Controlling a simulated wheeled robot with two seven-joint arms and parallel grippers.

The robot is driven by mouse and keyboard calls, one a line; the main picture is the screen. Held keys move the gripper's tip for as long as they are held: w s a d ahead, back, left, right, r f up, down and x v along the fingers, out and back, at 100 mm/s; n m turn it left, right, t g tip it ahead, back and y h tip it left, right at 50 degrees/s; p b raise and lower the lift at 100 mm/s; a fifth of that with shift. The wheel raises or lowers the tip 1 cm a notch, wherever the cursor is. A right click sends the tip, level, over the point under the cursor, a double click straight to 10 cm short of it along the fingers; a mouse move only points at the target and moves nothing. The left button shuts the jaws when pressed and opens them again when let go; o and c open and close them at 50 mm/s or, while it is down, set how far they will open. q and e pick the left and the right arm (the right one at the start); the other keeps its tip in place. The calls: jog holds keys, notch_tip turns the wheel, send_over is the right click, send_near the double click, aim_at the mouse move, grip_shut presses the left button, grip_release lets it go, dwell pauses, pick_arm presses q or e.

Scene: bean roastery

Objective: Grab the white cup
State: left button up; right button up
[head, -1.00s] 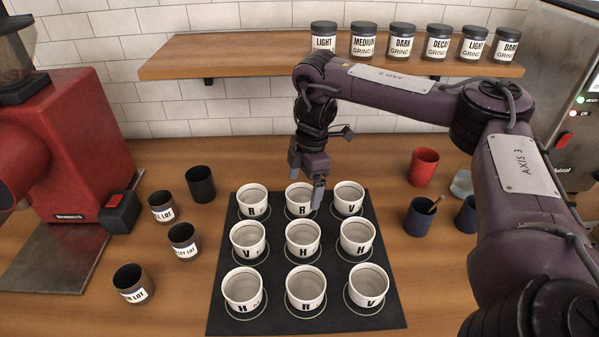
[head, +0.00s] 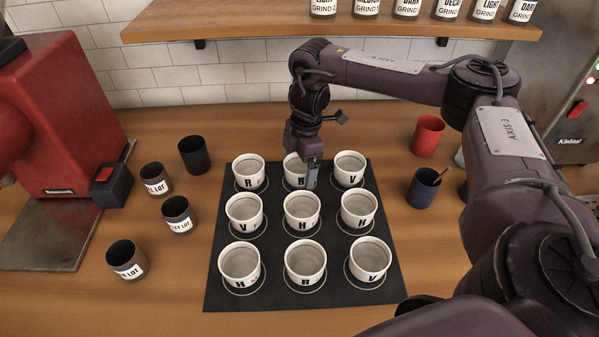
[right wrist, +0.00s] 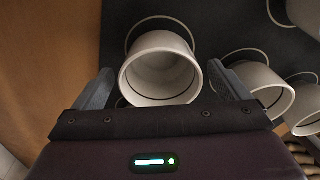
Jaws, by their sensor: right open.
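Several white cups with black letters stand in three rows on a black mat (head: 213,292). My right gripper (head: 310,178) is over the back row, at the right side of the middle back cup (head: 293,165), which it partly hides. In the right wrist view its open fingers (right wrist: 160,75) point toward the near rim of one white cup (right wrist: 160,72), one finger on each side. The cup is empty and upright; I cannot tell whether the fingers touch it. Other white cups include the back right one (head: 349,166) and the centre one (head: 301,207). My left gripper is out of view.
Dark labelled cups (head: 124,258) and a black cup (head: 194,155) stand left of the mat, near a red machine (head: 70,120). A red cup (head: 428,136) and a blue cup (head: 423,188) stand right. A wooden shelf (head: 250,22) with jars hangs behind.

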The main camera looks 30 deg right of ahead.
jog(key=c, duration=1.1)
jog(key=shift+c, duration=0.3)
jog(key=shift+r, duration=0.15)
